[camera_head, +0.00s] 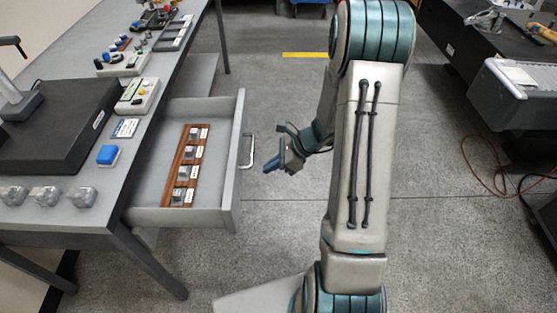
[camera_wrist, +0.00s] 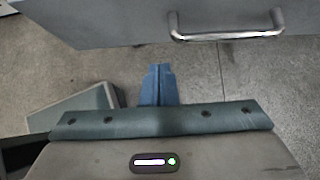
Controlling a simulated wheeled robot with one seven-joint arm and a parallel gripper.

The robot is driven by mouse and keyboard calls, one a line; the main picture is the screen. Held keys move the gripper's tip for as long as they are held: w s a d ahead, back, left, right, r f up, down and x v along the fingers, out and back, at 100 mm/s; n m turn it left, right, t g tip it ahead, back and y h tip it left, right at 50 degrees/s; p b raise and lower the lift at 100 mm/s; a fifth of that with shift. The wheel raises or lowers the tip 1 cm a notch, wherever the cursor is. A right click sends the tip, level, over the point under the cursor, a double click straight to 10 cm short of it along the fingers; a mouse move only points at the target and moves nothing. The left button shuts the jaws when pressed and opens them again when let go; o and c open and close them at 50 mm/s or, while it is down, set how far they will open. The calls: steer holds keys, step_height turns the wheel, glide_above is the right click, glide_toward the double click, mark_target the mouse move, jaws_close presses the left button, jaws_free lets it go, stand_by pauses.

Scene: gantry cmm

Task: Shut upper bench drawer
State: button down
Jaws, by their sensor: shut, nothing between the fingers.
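The upper bench drawer (camera_head: 158,217) is pulled well out from the grey bench in the head view, with its front panel (camera_head: 238,160) facing right. A metal bar handle (camera_head: 247,151) is on that front. In the wrist view the drawer front (camera_wrist: 110,22) runs across the top, with the handle (camera_wrist: 226,35) right of centre. My gripper (camera_head: 267,184) is just right of the drawer front in the head view, apart from it and the handle. Its blue fingers show together in the wrist view (camera_wrist: 159,72), shut and empty.
A wooden strip (camera_head: 184,165) with several labelled metal blocks lies in the drawer. The bench (camera_head: 100,223) carries a black slab (camera_head: 55,130), control boxes (camera_head: 138,95) and metal blocks (camera_head: 82,197). The floor right of the drawer is open. A dark table (camera_head: 460,45) stands at far right.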

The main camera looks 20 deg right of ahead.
mark_target(240, 178)
steer(key=shift+w+a+f, duration=0.35)
steer(key=shift+a+f, duration=0.1)
steer(key=shift+a, duration=0.65)
steer(key=shift+w+a+f, duration=0.35)
steer(key=shift+a+f, duration=0.1)
steer(key=shift+a, duration=0.6)
steer(key=shift+w+a+f, duration=0.35)
steer(key=shift+a+f, duration=0.1)
steer(key=shift+a, duration=0.65)
